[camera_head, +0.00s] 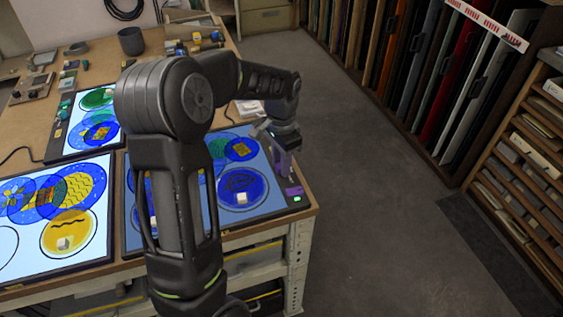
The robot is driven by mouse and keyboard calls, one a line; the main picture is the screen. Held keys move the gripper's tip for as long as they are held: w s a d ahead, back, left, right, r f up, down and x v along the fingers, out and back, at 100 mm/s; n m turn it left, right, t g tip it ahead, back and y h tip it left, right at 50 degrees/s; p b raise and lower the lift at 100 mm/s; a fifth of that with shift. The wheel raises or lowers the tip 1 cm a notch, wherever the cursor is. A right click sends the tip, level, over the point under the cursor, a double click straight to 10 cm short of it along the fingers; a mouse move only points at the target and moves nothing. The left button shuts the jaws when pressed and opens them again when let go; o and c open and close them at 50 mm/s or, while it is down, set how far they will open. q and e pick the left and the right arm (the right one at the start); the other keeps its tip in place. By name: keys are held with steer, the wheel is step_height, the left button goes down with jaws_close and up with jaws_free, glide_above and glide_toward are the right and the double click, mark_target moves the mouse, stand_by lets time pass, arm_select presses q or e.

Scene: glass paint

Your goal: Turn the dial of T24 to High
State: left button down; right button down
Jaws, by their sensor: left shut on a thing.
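My left gripper (283,158) reaches down over the right edge of a lit light table (268,213), above its dark control strip (299,203). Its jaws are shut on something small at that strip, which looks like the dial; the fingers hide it. A green light and a purple patch show on the strip just below the gripper. The label T24 and the dial's marks are too small to read. My right gripper is not in view.
Two more lit light tables stand at the left, one in front (52,262) and one behind (79,146), with painted glass discs. A dark pot (131,41) and small tools sit on the bench. Grey floor (385,200) is clear to the right, before glass racks (430,70).

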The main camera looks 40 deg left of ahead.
arm_select(q)
steer(key=shift+n, duration=0.5)
steer(key=n+b, duration=0.1)
steer(key=n, duration=1.6)
steer(key=shift+a+r, duration=0.1)
steer(key=n+p, duration=0.1)
steer(key=n, duration=0.5)
steer(key=shift+p, duration=0.3)
steer(key=c, duration=1.1)
jaws_free()
steer(key=shift+c, duration=0.2)
